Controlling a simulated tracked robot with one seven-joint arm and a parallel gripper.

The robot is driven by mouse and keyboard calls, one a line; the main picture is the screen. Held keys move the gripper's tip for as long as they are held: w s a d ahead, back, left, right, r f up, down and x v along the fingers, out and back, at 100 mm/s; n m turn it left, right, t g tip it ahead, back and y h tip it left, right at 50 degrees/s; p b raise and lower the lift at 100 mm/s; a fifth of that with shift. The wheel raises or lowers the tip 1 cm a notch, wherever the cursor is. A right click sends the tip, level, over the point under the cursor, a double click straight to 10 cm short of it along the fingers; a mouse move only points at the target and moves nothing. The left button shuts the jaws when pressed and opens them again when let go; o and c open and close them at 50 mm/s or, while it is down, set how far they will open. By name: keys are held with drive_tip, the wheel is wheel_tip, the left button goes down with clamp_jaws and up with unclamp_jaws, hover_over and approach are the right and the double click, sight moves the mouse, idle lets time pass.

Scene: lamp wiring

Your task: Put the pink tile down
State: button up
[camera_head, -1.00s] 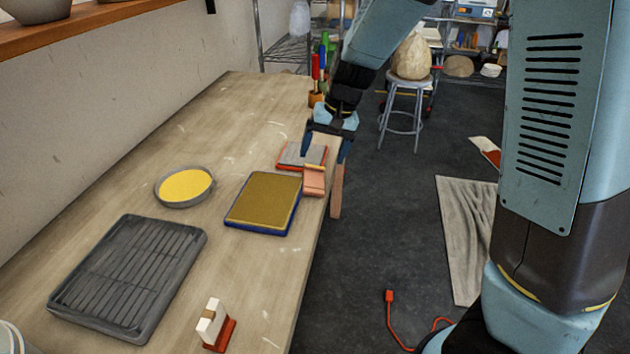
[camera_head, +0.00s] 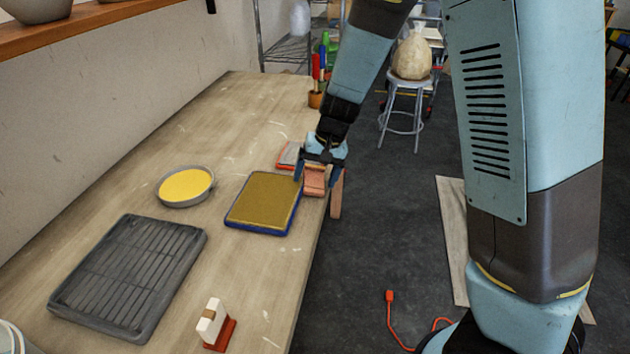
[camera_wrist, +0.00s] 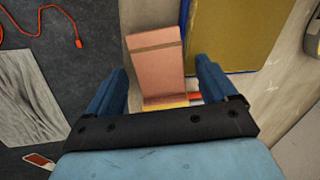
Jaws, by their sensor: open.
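The pink tile (camera_head: 315,185) is at the right edge of the workbench, beside the blue-edged tray. In the wrist view the pink tile (camera_wrist: 157,65) shows a thin brown line across it, with a yellow strip at its near end. My gripper (camera_head: 316,176) is open just over the tile. In the wrist view the two blue fingers of my gripper (camera_wrist: 162,72) stand on either side of the tile, with narrow gaps showing. My gripper hides part of the tile in the head view, and its underside cannot be seen.
A blue-edged tray (camera_head: 262,203) with an olive-brown surface lies just left of the tile. A red-edged grey tray (camera_head: 289,154) is behind.

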sight(311, 179)
drive_tip(key=shift+c, duration=0.5)
drive_tip(key=c, duration=1.2)
drive_tip(key=shift+o, duration=0.2)
drive_tip(key=shift+r, duration=0.6)
wheel_tip(311, 179, up, 2)
drive_tip(key=shift+s+r, duration=0.1)
drive_tip(key=shift+r, duration=0.15)
drive_tip(key=s+d+r, duration=0.6)
drive_tip(key=s+r, duration=0.3)
drive_tip(key=s, duration=0.3)
drive_tip(key=shift+d+r, duration=0.2)
drive_tip(key=shift+d, duration=0.05)
